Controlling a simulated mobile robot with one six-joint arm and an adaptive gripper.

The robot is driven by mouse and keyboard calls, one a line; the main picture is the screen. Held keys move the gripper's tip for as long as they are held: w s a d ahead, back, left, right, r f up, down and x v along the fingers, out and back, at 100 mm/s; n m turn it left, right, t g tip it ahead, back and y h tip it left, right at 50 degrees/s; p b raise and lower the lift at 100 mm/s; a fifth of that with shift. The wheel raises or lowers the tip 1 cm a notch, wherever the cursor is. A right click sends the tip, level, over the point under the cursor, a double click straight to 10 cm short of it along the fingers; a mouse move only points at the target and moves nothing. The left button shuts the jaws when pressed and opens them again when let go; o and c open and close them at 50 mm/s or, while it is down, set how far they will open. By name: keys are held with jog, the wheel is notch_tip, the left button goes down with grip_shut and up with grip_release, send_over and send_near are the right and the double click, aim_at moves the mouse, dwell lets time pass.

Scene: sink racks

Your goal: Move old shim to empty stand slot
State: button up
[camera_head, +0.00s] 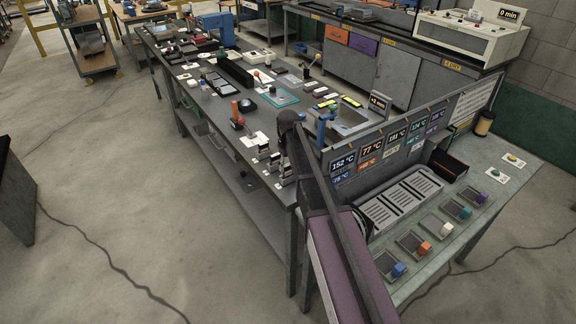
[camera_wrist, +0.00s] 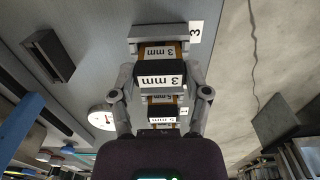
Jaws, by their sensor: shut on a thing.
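In the wrist view my gripper (camera_wrist: 161,78) has its two fingers on either side of a dark shim block (camera_wrist: 151,70) with an upside-down "3 mm" label, and is shut on it. Another "3 mm" labelled piece (camera_wrist: 158,51) shows just beyond it, by a grey stand (camera_wrist: 148,31). In the head view, several small stands with dark, white-labelled blocks (camera_head: 264,152) are at the near corner of the bench. My arm partly hides that corner, and I cannot tell which slot is empty.
The long grey bench (camera_head: 222,118) carries tools, trays and a red-handled lever (camera_head: 236,113). A temperature sign panel (camera_head: 392,140) rises right of my arm, beside a side table with coloured knobs (camera_head: 425,248). A dark block (camera_wrist: 48,55) and round dial (camera_wrist: 101,117) lie near my gripper.

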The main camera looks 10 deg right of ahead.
aim_at(288, 165)
jog(key=shift+f+b, duration=0.65)
jog(key=shift+f, duration=0.1)
jog(key=o, duration=1.2)
jog(key=shift+r, duration=0.2)
notch_tip(288, 165, up, 10)
jog(key=p, duration=1)
jog(key=shift+f, duration=0.2)
jog(key=shift+r, duration=0.1)
